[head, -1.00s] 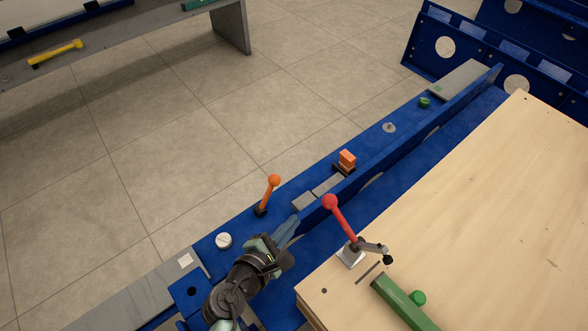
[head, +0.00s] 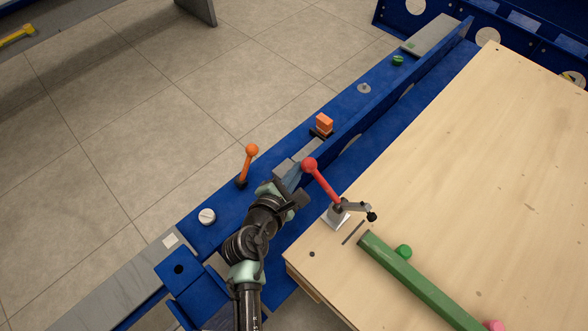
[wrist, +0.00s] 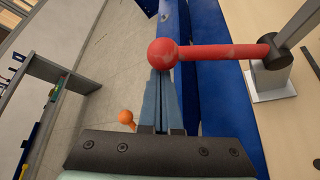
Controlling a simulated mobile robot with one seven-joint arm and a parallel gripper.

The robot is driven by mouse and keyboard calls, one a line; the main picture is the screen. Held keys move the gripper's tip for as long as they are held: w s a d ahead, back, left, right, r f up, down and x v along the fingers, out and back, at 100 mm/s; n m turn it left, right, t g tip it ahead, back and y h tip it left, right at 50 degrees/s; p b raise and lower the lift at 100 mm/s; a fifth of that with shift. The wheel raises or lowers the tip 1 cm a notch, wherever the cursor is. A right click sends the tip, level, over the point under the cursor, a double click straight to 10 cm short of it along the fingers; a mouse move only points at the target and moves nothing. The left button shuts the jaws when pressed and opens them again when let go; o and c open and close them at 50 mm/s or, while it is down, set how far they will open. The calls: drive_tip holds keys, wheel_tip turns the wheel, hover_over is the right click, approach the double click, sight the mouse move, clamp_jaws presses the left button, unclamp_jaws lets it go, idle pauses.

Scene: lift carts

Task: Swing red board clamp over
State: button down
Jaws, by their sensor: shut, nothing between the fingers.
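The red board clamp (head: 325,185) has a red lever with a ball at its end, mounted by a metal bracket on the light wooden board. Its lever leans up and to the left, past the board's edge, and its black-tipped arm points right over the board. In the wrist view the red ball (wrist: 163,54) is at the fingertips and the lever runs right to the bracket. My gripper (head: 291,175) is shut and empty, its blue-grey fingers just left of the ball. In the wrist view my gripper (wrist: 161,85) has its tips partly behind the ball; I cannot tell whether they touch.
Open tiled floor is at left.

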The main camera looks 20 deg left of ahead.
sight(306, 165)
drive_tip(key=shift+d+r+m+y, duration=0.15)
drive_tip(key=shift+r+m+y, duration=0.15)
drive_tip(key=shift+r, duration=0.05)
drive_tip(key=shift+r, duration=0.2)
drive_tip(key=shift+s+d+r+m+t+y, duration=0.15)
drive_tip(key=shift+d+r+m+t+y, duration=0.15)
drive_tip(key=shift+d+r+m, duration=0.2)
drive_tip(key=shift+s+d+r+m+t+y, duration=0.2)
drive_tip(key=shift+d+r+m+t, duration=0.1)
drive_tip(key=shift+d+r+m, duration=0.15)
drive_tip(key=s+d+r+m+t+y+b, duration=0.1)
drive_tip(key=s+d+r+m+t+b, duration=0.1)
drive_tip(key=d+r+m+t+b, duration=0.2)
drive_tip(key=shift+s+d+r+m+y+b, duration=0.3)
drive_tip(key=shift+d+m+b, duration=1.25)
drive_tip(key=shift+b, duration=1.1)
